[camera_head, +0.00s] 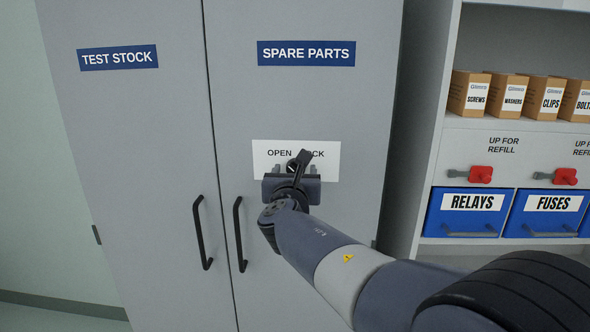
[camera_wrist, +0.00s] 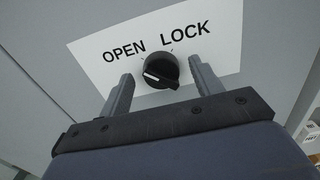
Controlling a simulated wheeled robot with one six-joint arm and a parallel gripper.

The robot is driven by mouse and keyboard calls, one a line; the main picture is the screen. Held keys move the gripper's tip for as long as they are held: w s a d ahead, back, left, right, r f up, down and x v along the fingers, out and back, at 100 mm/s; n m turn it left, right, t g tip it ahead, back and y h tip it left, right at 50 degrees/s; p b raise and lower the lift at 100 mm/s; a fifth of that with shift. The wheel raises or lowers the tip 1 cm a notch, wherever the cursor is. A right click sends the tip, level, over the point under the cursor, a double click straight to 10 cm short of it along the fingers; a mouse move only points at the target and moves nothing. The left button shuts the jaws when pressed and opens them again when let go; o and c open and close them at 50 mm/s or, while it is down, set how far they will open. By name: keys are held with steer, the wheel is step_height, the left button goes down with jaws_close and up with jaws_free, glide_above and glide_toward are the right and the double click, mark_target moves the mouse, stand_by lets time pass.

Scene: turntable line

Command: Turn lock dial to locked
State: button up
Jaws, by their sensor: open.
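The lock dial (camera_wrist: 161,71) is a round black knob with a white pointer mark. It sits on a white plate (camera_wrist: 100,50) printed OPEN on the left and LOCK on the right. In the wrist view the white mark lies on the knob's lower left side. My gripper (camera_wrist: 160,80) is open, with one finger on each side of the dial and gaps visible between fingers and knob. In the head view my gripper (camera_head: 291,172) is in front of the plate (camera_head: 325,160) on the SPARE PARTS door and hides most of the dial.
The grey cabinet (camera_head: 150,130) has two closed doors with black vertical handles (camera_head: 240,235) below and left of my gripper. A shelf unit to the right holds small boxes (camera_head: 470,93), red levers (camera_head: 480,174) and blue bins (camera_head: 470,225). Open wall and floor lie at left.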

steer(key=shift+w, duration=0.35)
steer(key=shift+c, duration=0.2)
steer(key=c, duration=0.9)
